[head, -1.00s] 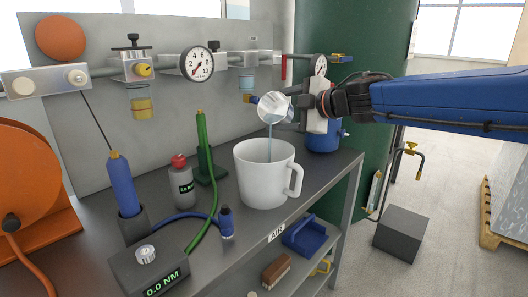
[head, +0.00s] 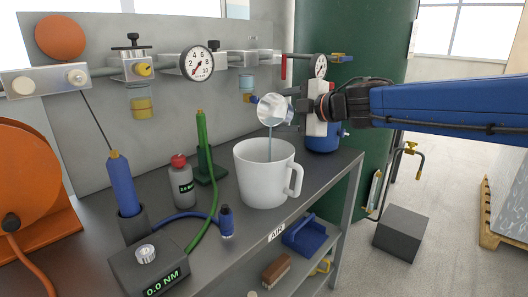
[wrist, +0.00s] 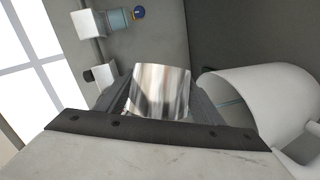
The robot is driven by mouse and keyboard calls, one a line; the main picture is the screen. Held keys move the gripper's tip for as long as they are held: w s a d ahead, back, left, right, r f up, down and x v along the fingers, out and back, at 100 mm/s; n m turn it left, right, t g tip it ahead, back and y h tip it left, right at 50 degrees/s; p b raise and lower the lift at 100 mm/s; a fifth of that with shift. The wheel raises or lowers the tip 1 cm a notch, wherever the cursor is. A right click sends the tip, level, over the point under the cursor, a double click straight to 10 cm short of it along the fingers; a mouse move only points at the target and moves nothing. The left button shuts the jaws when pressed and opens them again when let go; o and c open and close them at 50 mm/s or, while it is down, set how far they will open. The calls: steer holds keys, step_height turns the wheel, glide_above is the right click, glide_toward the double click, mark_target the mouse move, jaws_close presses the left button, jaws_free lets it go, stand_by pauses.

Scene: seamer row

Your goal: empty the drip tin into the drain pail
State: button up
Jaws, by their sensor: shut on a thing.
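The drip tin (head: 273,109), a small shiny metal cup, is tilted with its mouth down to the left in the head view. My gripper (head: 296,107) is shut on it, above the bench. A thin stream of bluish liquid runs from the tin into the drain pail (head: 263,172), a white mug-shaped vessel with a handle on its right, upright on the bench. The tin is above the pail and apart from it. In the wrist view the tin (wrist: 160,92) sits between my fingers, with the white pail (wrist: 262,98) at the right. The liquid level inside the pail is hidden.
Gauges and regulators (head: 197,63) line the back panel.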

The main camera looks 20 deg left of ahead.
steer(key=shift+s+f+n, duration=0.15)
steer(key=shift+n, duration=0.15)
stand_by(0.4)
steer(key=shift+s+a+r+n+t+y, duration=0.15)
steer(key=shift+s+n+t, duration=0.15)
steer(key=shift+s, duration=0.2)
steer(key=shift+s+r+n+t+y, duration=0.15)
steer(key=shift+s+n+t, duration=0.15)
steer(key=shift+s, duration=0.15)
stand_by(0.4)
steer(key=shift+s+f+n+t+p, duration=0.35)
steer(key=shift+f+n+p, duration=0.1)
steer(key=shift+n+p, duration=0.3)
stand_by(0.7)
steer(key=shift+w+r+m, duration=0.35)
steer(key=shift+r+m, duration=0.1)
steer(key=shift+m, duration=0.3)
steer(key=shift+w+g, duration=0.2)
steer(key=shift+g, duration=0.35)
steer(key=shift+f, duration=0.1)
